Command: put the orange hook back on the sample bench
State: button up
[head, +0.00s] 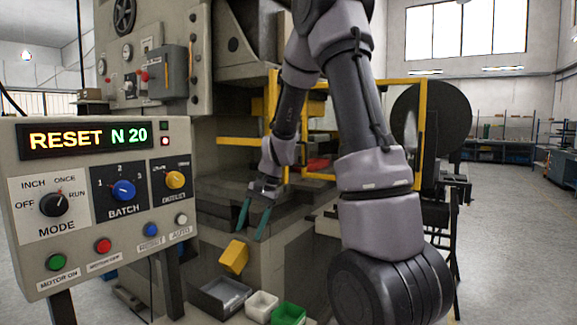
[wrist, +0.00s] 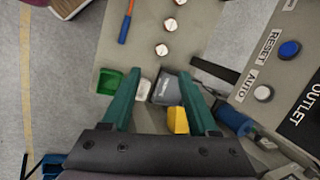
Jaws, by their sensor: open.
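My gripper (head: 249,234) is open and empty in front of the press; in the wrist view its two teal fingers (wrist: 160,78) stand apart. In the wrist view a slim rod (wrist: 126,22), orange-red above and blue below, lies along the left side of a beige bench top (wrist: 145,52), beyond the fingertips. Its upper end runs out near the frame edge, so I cannot tell whether it is the hook. A small red-orange thing (head: 318,163) shows inside the press guard, too small to identify. I cannot confirm which surface is the sample bench.
Green (head: 288,314), white (head: 262,305) and grey (head: 220,296) bins stand below my gripper. A yellow block (head: 235,257) is near the fingers. Several round metal pieces (wrist: 171,24) are on the bench. The control panel (head: 100,200) stands left; yellow guard bars (head: 273,110) frame the press.

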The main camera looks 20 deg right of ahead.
jog(key=s+d+r+n+t+h, duration=0.1)
jog(key=s+r+t, duration=0.2)
jog(key=s+r, duration=0.7)
jog(key=s+d+r+n+t+h, duration=0.1)
jog(key=s+r+n+t, duration=0.1)
jog(key=s+r, duration=0.8)
jog(key=shift+s+d+r+n+t, duration=0.2)
jog(key=shift+d+r+n+t, duration=0.1)
jog(key=shift+d+t, duration=0.15)
